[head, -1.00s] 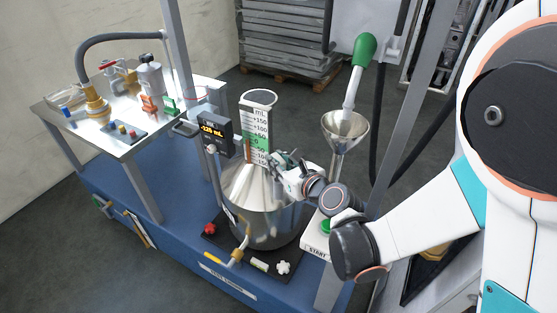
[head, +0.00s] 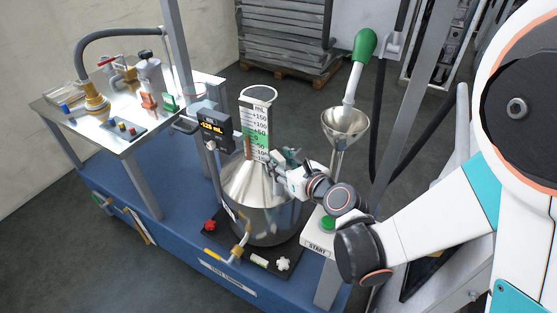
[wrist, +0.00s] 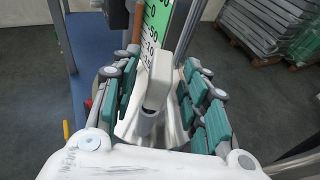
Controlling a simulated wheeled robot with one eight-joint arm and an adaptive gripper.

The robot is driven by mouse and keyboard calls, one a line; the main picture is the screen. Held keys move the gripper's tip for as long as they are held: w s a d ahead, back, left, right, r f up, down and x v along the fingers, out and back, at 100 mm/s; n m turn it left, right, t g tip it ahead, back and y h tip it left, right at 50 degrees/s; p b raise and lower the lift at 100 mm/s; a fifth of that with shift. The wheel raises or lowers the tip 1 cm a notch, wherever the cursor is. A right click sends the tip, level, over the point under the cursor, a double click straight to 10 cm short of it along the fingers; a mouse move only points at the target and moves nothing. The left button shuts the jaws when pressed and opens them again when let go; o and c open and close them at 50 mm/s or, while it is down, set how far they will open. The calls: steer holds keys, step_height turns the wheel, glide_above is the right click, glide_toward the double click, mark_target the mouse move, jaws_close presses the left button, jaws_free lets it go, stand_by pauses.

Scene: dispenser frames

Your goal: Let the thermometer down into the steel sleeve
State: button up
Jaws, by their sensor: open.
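My gripper (head: 283,158) is open at the right side of the steel vessel's scaled neck (head: 257,125), above its shoulder. In the wrist view the green-padded fingers (wrist: 160,72) stand apart. A white rounded piece (wrist: 158,82) shows between them; I cannot tell whether it is the thermometer or a fixed part. A slim brown rod (head: 248,147) stands upright just left of the scale; it also shows in the wrist view (wrist: 137,22). I cannot tell whether it belongs to the thermometer or sleeve. No steel sleeve can be made out for sure.
The vessel (head: 262,200) stands on a dark plate on the blue base. A display (head: 214,130) is left of the neck, a steel funnel (head: 345,124) right. A START box (head: 318,243) sits below my wrist. A side table (head: 100,118) holds fittings.

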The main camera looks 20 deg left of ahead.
steer(key=v, duration=1)
steer(key=shift+d, duration=0.15)
steer(key=shift+s+r, duration=0.1)
steer(key=shift+s, duration=0.05)
